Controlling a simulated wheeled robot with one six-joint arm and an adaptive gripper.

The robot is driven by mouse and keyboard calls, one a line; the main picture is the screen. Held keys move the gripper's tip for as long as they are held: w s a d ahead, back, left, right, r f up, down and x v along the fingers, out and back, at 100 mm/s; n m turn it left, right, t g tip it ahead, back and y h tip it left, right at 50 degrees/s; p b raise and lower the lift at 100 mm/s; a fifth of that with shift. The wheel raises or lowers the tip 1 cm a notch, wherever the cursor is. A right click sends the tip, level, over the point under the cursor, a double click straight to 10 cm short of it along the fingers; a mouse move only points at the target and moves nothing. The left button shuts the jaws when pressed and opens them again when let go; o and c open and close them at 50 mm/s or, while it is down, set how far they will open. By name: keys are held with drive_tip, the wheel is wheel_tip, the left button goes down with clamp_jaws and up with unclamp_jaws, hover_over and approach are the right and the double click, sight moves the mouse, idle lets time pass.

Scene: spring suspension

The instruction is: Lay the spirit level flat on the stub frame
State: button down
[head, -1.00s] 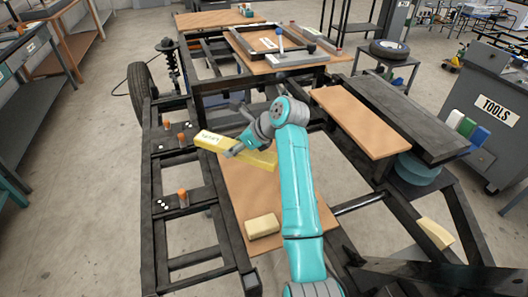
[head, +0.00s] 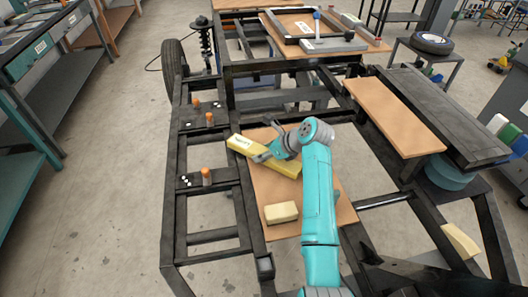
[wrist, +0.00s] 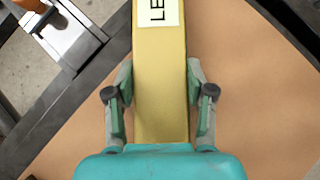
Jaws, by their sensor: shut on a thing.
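The yellow spirit level (head: 240,145) has a white label and lies slantwise across the picture in the head view. My gripper (head: 266,156) is shut on its middle, one finger on each long side. In the wrist view the level (wrist: 160,90) runs away between the fingers of my gripper (wrist: 160,97), and its label is cut by the top edge. It is over the tan board (head: 265,195) on the dark metal frame (head: 180,225). I cannot tell how large the gap beneath it is. My arm hides part of the board.
A cream block (head: 281,212) lies on the board nearer me. An orange-topped peg (head: 207,177) stands on the left rail, with others farther back. A long tan board (head: 395,115) lies at right. Open gaps show between the frame rails.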

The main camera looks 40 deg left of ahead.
sight(288, 163)
drive_tip(key=shift+c, duration=2)
unclamp_jaws()
drive_tip(key=shift+r, duration=0.1)
drive_tip(key=v, duration=1.1)
drive_tip(key=shift+d+r, duration=0.1)
drive_tip(key=shift+o, duration=0.4)
drive_tip(key=shift+w+d, duration=0.1)
drive_tip(key=shift+d, duration=0.1)
drive_tip(key=shift+w+d, duration=0.1)
drive_tip(key=x, duration=0.5)
drive_tip(key=shift+x, duration=2.95)
